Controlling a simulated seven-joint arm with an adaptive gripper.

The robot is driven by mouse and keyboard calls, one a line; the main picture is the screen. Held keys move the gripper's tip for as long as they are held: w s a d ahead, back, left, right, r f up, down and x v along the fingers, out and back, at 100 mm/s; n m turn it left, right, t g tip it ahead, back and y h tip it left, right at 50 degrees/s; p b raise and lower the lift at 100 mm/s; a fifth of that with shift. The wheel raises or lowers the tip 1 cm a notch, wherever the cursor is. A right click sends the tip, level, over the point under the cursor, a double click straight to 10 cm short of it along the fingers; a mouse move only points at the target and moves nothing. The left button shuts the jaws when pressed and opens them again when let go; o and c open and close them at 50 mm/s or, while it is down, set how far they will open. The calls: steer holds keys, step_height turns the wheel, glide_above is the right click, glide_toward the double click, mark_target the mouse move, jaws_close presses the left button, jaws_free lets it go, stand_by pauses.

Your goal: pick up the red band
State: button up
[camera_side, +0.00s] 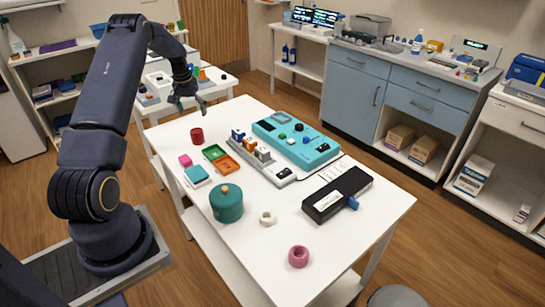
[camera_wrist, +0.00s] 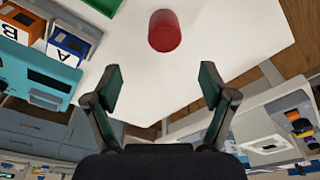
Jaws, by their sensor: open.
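A red, short cylindrical thing (camera_side: 197,135), which looks like the red band, stands near the table's back left edge. It also shows in the wrist view (camera_wrist: 164,31) at top middle, ahead of the space between my fingertips. I cannot tell whether it is hollow. My gripper (camera_side: 188,101) is open and empty, raised above the table's far left corner and apart from the red thing. In the wrist view both fingers of my gripper (camera_wrist: 161,82) are spread wide with nothing between them.
A teal device (camera_side: 310,150), a green pot (camera_side: 226,208), a black box (camera_side: 325,200) and a pink ring (camera_side: 298,257) stand farther off. White table around the red thing is bare.

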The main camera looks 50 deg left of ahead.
mark_target(196, 130)
steer(key=f, duration=0.5)
steer(key=shift+w+a+f, duration=0.15)
steer(key=shift+w+a, duration=0.1)
steer(key=shift+w, duration=0.05)
steer(key=f, duration=0.2)
steer(key=a+f, duration=0.1)
steer(key=f, duration=0.2)
steer(key=shift+f, duration=0.15)
steer(key=c, duration=1.3)
steer(key=shift+o, duration=0.2)
